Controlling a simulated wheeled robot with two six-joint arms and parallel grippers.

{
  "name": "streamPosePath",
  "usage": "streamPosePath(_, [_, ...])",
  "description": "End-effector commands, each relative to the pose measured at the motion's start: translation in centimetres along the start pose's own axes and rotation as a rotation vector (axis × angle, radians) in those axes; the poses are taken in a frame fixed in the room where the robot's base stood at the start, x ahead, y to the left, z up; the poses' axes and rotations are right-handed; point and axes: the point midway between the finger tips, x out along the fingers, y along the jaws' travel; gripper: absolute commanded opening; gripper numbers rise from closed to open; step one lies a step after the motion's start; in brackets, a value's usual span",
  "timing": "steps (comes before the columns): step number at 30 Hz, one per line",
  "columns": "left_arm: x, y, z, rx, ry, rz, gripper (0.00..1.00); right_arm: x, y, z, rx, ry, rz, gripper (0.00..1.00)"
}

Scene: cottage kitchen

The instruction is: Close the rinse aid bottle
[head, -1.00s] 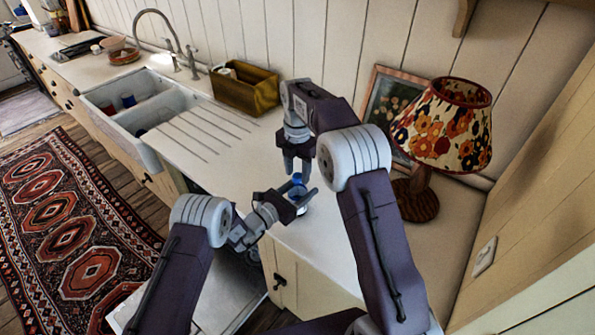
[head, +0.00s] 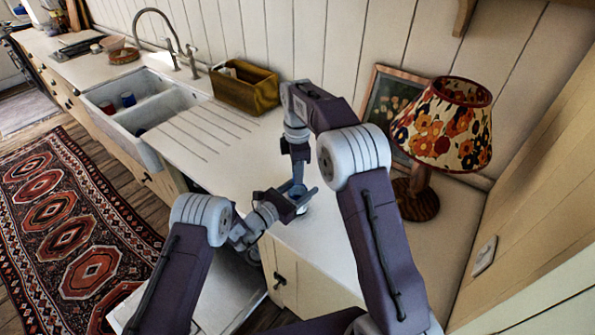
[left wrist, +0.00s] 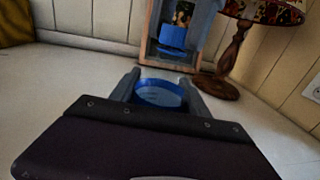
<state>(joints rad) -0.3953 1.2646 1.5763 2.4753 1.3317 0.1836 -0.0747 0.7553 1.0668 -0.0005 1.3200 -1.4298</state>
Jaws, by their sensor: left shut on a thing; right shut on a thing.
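The rinse aid bottle (left wrist: 160,94) stands on the counter, with its blue upper part between the fingers of my left gripper (left wrist: 160,86). In the head view my left gripper (head: 303,197) reaches in from the left and is shut on the bottle. My right gripper (head: 298,181) points down from above, shut on a blue cap (left wrist: 172,37). In the left wrist view the cap appears above and behind the bottle top, apart from it. In the head view the fingers hide most of the cap and bottle.
A patterned lamp (head: 440,125) and a framed picture (head: 390,105) stand to the right by the wall. A yellow-brown box (head: 245,90) stands at the back. The sink (head: 130,100) is at the left. The counter (head: 225,165) between is clear.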

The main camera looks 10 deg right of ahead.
Motion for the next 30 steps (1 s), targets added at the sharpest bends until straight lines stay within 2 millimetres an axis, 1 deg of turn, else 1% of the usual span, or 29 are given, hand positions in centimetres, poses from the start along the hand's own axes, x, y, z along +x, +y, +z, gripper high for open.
streamPosePath(1, [0.0, 0.0, 0.01, 0.0, 0.0, 0.0, 0.0, 0.01, 0.01, -0.01, 0.151, 0.0, 0.0, 0.0])
streamPosePath(3, [0.0, 0.0, 0.01, 0.0, 0.0, 0.0, 0.0, 0.02, 0.02, -0.02, 0.39, 0.0, 0.0, 0.0])
streamPosePath(5, [0.0, -0.01, 0.01, 0.0, 0.0, 0.0, 0.0, 0.04, 0.02, -0.02, 0.592, 0.001, 0.0, 0.0])
streamPosePath(6, [0.0, -0.01, 0.01, 0.0, 0.0, 0.0, 0.0, 0.04, 0.03, -0.02, 0.729, 0.001, 0.0, 0.0])
streamPosePath(8, [0.0, -0.01, 0.01, 0.0, 0.0, 0.0, 0.0, 0.06, 0.03, -0.02, 0.932, 0.001, 0.0, 0.0])
streamPosePath(9, [0.0, -0.01, 0.0, 0.0, 0.0, 0.0, 0.0, 0.06, 0.04, -0.02, 1.068, 0.001, 0.0, 0.0])
streamPosePath(11, [0.0, -0.01, 0.0, 0.0, 0.0, 0.0, 0.0, 0.08, 0.04, -0.02, 1.272, 0.001, 0.0, 0.0])
streamPosePath(15, [0.0, -0.02, 0.0, 0.0, 0.0, 0.0, 0.0, 0.1, 0.06, -0.01, 1.747, 0.002, -0.001, 0.0])
streamPosePath(17, [0.0, -0.02, 0.0, 0.0, 0.0, 0.0, 0.0, 0.12, 0.07, 0.0, 1.948, 0.002, -0.001, 0.0])
streamPosePath(18, [0.0, -0.02, 0.0, 0.0, 0.0, -0.001, 0.0, 0.12, 0.07, 0.01, 2.075, 0.002, -0.001, 0.0])
streamPosePath(21, [0.0, -0.02, 0.0, 0.0, 0.0, -0.001, 0.0, 0.13, 0.08, 0.02, 2.35, 0.003, -0.001, 0.0])
streamPosePath(24, [0.0, -0.03, 0.0, 0.0, 0.0, -0.001, 0.0, 0.14, 0.08, 0.02, 2.541, 0.003, -0.001, 0.0])
streamPosePath(29, [0.0, -0.03, 0.0, 0.0, 0.0, -0.001, 0.0, 0.14, 0.09, 0.03, 2.543, 0.003, -0.001, 0.0])
streamPosePath(30, [0.0, -0.03, 0.0, 0.0, 0.0, -0.001, 0.0, 0.14, 0.09, 0.03, 2.542, 0.003, -0.001, 0.36])
